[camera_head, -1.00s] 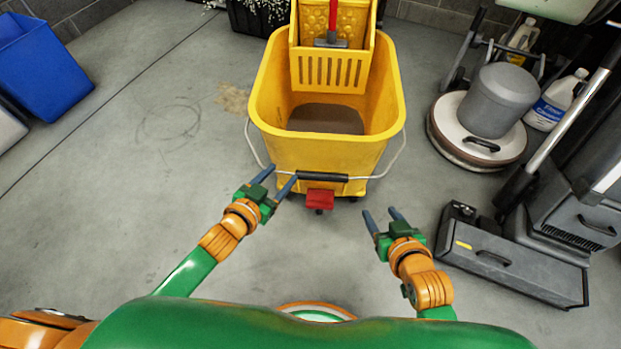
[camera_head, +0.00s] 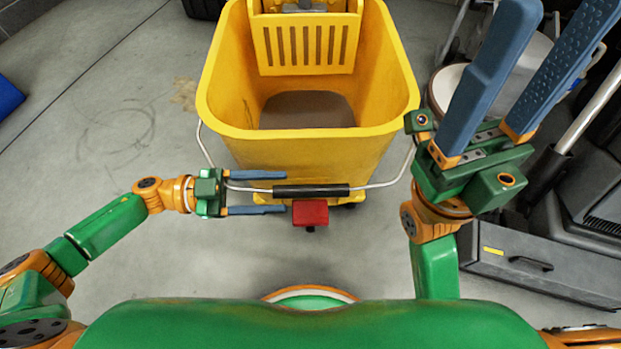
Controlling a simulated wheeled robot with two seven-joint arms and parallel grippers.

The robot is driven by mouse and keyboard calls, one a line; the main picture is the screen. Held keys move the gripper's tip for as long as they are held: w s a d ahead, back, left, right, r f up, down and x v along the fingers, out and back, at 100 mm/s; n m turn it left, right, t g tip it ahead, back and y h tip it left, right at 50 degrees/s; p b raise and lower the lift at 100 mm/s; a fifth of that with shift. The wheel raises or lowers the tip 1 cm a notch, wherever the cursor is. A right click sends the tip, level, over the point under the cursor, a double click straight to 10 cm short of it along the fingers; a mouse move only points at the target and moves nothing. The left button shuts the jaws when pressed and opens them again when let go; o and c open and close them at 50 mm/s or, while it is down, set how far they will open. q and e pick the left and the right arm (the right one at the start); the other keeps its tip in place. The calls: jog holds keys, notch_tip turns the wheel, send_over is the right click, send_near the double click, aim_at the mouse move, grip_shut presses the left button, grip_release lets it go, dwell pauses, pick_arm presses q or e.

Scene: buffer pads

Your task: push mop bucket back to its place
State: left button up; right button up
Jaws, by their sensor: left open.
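The yellow mop bucket (camera_head: 310,150) stands upright on the floor ahead, with its slotted yellow wringer (camera_head: 305,45) at the far side. Its wire handle with a black grip (camera_head: 312,191) hangs across the near side, above a red pedal (camera_head: 310,213). My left gripper (camera_head: 286,192) is open at the left part of the handle, with one finger above and one below the wire in the picture. I cannot tell whether they touch. My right gripper (camera_head: 565,12) is open and empty, raised close to the camera on the right, hiding part of the background.
A round floor machine (camera_head: 444,88) is partly hidden behind my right gripper. A dark grey machine (camera_head: 545,262) stands close on the right. A blue bin (camera_head: 8,95) shows at the left edge. The floor (camera_head: 110,120) left of the bucket is clear.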

aim_at(311, 192)
pick_arm(q)
jog(key=d+b, duration=0.1)
jog(key=d, duration=0.6)
jog(key=shift+w, duration=0.1)
grip_shut()
dwell(1.1)
